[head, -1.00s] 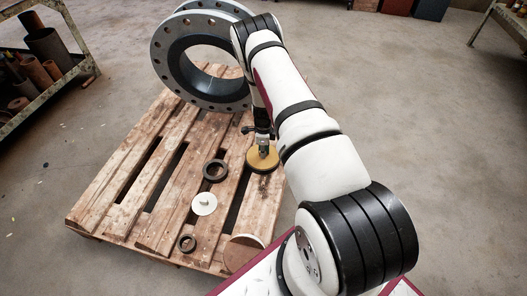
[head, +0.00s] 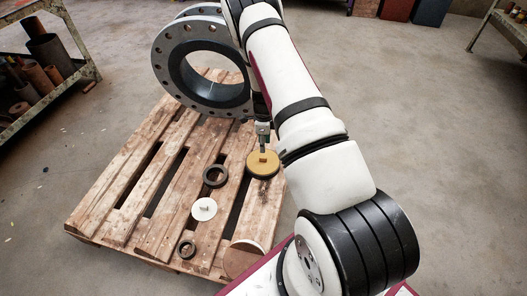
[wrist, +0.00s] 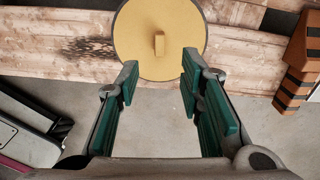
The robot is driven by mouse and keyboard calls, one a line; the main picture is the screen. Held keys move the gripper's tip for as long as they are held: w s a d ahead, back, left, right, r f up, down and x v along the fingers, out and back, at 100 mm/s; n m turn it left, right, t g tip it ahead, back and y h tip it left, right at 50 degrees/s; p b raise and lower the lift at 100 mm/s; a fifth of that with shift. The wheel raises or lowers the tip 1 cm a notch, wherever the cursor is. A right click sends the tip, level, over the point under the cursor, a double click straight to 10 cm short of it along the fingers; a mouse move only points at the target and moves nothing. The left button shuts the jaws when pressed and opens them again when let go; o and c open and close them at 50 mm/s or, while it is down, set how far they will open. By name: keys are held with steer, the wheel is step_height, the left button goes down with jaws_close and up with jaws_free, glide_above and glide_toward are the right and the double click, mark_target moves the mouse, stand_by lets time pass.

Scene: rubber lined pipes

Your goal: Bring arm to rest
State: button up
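My gripper (wrist: 158,90) is open in the wrist view, with its two green-padded fingers apart and nothing between them. A round yellow disc with a small raised tab (wrist: 159,45) lies ahead of the fingertips, on the pallet. In the head view my gripper (head: 263,138) hangs above the yellow disc (head: 262,168), which sits on a dark ring at the pallet's right side. The fingers appear clear of the tab. My arm reaches from the lower right over the pallet's right edge.
The wooden pallet (head: 150,190) also holds a large flanged pipe (head: 205,75), a black ring (head: 215,175), a white disc (head: 204,209), a small ring (head: 187,248) and a brown disc (head: 243,257). A shelf (head: 80,62) stands left.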

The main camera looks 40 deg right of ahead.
steer(key=shift+r, duration=1.65)
